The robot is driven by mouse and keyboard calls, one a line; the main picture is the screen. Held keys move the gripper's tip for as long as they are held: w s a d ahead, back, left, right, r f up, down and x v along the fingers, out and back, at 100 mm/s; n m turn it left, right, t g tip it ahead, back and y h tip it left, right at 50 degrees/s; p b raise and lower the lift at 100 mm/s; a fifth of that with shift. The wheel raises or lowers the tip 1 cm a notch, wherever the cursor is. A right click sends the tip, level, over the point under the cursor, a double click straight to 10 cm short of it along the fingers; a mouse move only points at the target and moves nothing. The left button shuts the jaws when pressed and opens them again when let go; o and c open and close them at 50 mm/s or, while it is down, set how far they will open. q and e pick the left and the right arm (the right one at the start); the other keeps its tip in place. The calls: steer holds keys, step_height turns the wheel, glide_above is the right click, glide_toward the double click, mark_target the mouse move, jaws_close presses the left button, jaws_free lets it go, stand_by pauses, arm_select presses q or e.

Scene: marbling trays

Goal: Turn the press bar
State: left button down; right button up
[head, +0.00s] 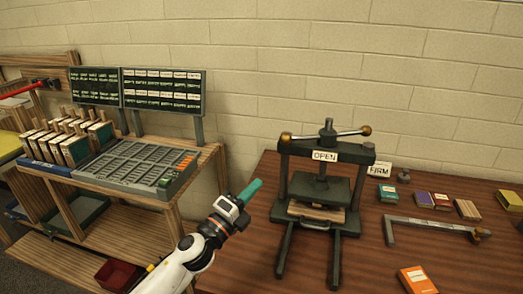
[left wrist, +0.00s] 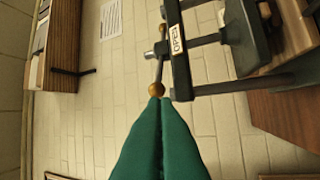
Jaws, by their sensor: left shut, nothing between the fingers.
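The dark green press (head: 318,195) stands on the brown table, with an "OPEN" label (head: 324,156) on its crosspiece. Its press bar (head: 345,134) runs across the top through the upright screw (head: 327,128), with a brass knob at each end. My left gripper (head: 258,183), with teal fingers, is shut and empty, left of the press and lower than the bar in the picture. In the left wrist view, the fingertips (left wrist: 160,100) point at one brass knob (left wrist: 158,89) of the bar (left wrist: 160,66). I cannot tell whether they touch it. My right gripper is not in view.
A "FIRM" card (head: 378,170) stands right of the press. A grey metal bracket (head: 435,228), several small boxes and an orange book (head: 417,280) lie on the right of the table. A wooden bench (head: 150,188) with a grey type tray (head: 135,165) stands at the left.

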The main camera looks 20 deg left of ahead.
arm_select(q)
steer(key=d+m, duration=0.1)
steer(key=h+p, duration=0.1)
steer(key=p, duration=0.2)
glide_toward(293, 140)
steer(key=w+d+r, duration=0.1)
steer(key=w+d, duration=0.1)
steer(key=d, duration=0.1)
steer(key=shift+w+a+r+g, duration=0.15)
steer(key=shift+w+a, duration=0.1)
steer(key=shift+w, duration=0.15)
steer(key=shift+w+a+r+g, duration=0.1)
steer(key=shift+w+a+g, duration=0.05)
steer(key=shift+w+a, duration=0.2)
